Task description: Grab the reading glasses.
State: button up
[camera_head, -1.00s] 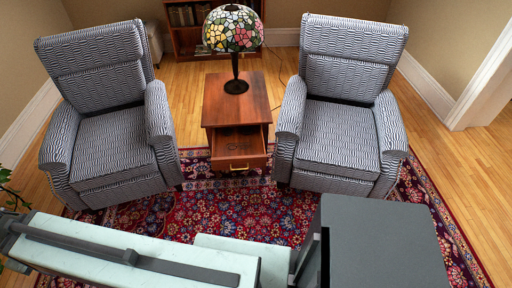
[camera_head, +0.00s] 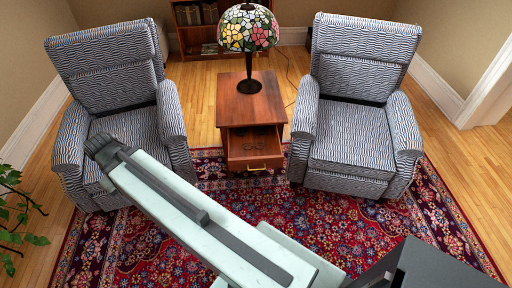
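The reading glasses are too small to make out for certain. Small dark shapes (camera_head: 257,145) that may be them lie inside the open drawer (camera_head: 256,165) of the wooden side table (camera_head: 232,105). The drawer is pulled out toward me, and its brass handle faces me. My pale arm reaches from the bottom right up to the left, ending in a dark ribbed joint in front of the left armchair. No gripper fingers show.
Striped armchairs stand left (camera_head: 110,75) and right (camera_head: 355,130) of the side table. A stained-glass lamp (camera_head: 248,28) stands on the table. A leafy plant (camera_head: 18,215) is at the left edge.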

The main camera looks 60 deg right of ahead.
aim_at(248, 147)
jog(key=z, duration=0.05)
jog(key=i, duration=0.95)
jog(key=u, duration=0.05)
